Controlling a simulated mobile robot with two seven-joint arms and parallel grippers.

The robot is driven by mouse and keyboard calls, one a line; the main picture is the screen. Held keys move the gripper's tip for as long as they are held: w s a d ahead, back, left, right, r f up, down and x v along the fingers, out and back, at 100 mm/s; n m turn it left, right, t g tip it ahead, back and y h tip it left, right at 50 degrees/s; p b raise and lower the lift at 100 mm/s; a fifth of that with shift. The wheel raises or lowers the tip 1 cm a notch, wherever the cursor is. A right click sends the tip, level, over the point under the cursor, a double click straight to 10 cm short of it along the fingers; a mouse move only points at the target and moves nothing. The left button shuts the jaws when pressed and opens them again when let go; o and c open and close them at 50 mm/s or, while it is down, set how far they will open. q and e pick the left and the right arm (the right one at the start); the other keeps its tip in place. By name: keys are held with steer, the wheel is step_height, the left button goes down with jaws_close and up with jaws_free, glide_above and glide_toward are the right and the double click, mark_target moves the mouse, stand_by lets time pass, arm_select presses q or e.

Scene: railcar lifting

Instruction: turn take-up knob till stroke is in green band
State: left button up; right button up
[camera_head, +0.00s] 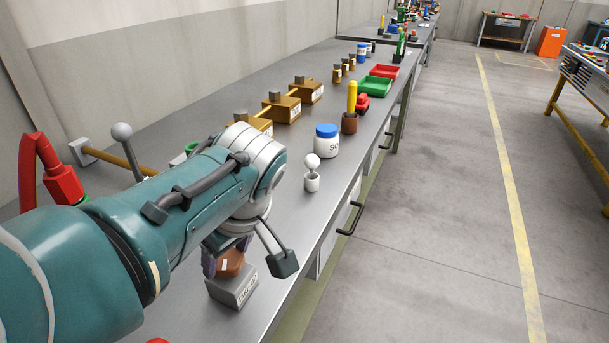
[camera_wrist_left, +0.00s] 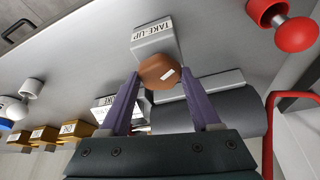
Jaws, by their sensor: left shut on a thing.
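The take-up knob (camera_head: 231,262) is brown with a white mark. It sits on a grey block labelled TAKE-UP (camera_head: 233,291) near the bench's front edge. In the left wrist view the knob (camera_wrist_left: 158,70) lies between the two purple fingers of my left gripper (camera_wrist_left: 160,76), which is shut on it. The white mark (camera_wrist_left: 168,74) points to the lower left and upper right there. In the head view my left arm covers most of the gripper (camera_head: 222,258). No green band or stroke reading can be made out. My right gripper is out of view.
A white ball-topped post (camera_head: 312,172) and a blue-lidded jar (camera_head: 327,141) stand farther along the bench (camera_head: 285,200). A red mushroom button (camera_wrist_left: 295,34) is beside the block in the wrist view. Brass blocks (camera_head: 282,108) and a green tray (camera_head: 375,87) lie beyond.

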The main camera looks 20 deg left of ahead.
arm_select(q)
steer(key=o, duration=1.4)
steer(key=shift+c, duration=0.2)
steer(key=shift+r, duration=0.1)
steer(key=p+v, duration=0.9)
steer(key=shift+r, duration=0.35)
steer(key=shift+s+d, duration=0.1)
